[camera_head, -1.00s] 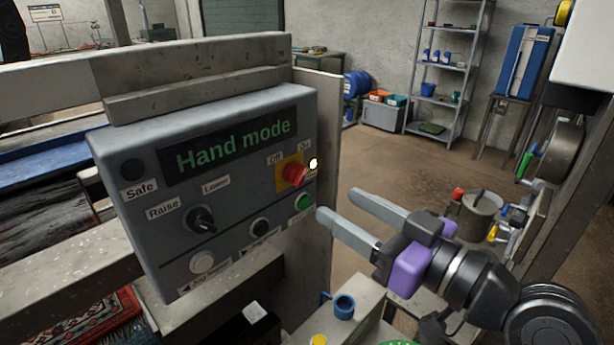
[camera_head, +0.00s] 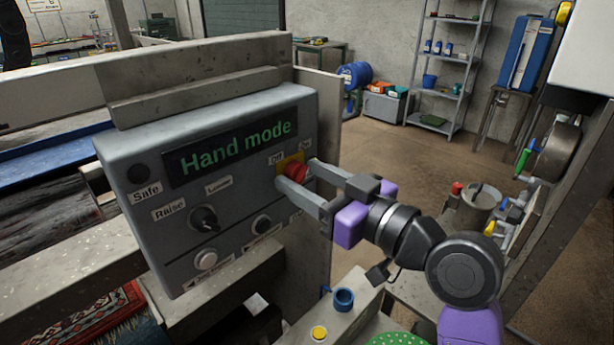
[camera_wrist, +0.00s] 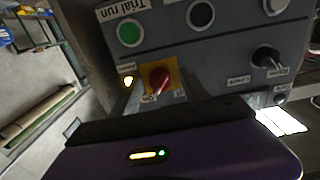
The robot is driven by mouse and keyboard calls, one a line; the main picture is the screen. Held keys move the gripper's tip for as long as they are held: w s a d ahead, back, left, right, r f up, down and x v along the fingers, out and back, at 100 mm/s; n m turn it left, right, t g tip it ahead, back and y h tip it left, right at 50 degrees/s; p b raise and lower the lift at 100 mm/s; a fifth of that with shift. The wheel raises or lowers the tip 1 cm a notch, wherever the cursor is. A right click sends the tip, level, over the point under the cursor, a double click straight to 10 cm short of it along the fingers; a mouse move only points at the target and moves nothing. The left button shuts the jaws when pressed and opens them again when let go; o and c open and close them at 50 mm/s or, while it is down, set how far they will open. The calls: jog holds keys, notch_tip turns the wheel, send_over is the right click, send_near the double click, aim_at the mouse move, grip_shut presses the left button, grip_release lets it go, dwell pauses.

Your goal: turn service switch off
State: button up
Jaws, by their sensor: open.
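The service switch (camera_head: 296,172) is a red rotary knob on a yellow plate, at the right of the grey control panel (camera_head: 165,250). "Off" and "On" labels sit above it in the head view. My gripper (camera_head: 297,175) is open, with one finger on each side of the knob. I cannot tell whether the fingers touch it. The wrist view shows the red knob (camera_wrist: 159,80) on its yellow plate, with a lit pale-yellow lamp (camera_wrist: 127,80) beside it. That lamp is hidden by my gripper in the head view.
The panel display (camera_head: 235,148) reads "Hand mode". A black Raise/Lower knob (camera_head: 205,218), a white button (camera_head: 205,259) and a dark button (camera_head: 261,224) are nearby. A green button (camera_wrist: 129,33) by "Trial run" shows in the wrist view.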

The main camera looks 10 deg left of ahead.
grip_shut()
jog(key=shift+f+b, duration=0.1)
jog(key=shift+b, duration=0.25)
jog(key=n+b, duration=0.1)
jog(key=b, duration=0.1)
jog(key=n+b, duration=0.1)
jog(key=b, duration=0.1)
jog(key=shift+f+n, duration=0.25)
jog(key=shift+n, duration=0.05)
jog(key=n+b, duration=0.4)
jog(key=b, duration=0.2)
jog(key=n+b, duration=0.5)
jog(key=b, duration=0.1)
jog(key=shift+d+r+n, duration=0.1)
jog(key=shift+n, duration=0.3)
jog(key=shift+r+n+b, duration=0.2)
jog(key=shift+n+b, duration=1.3)
jog(key=shift+n, duration=0.3)
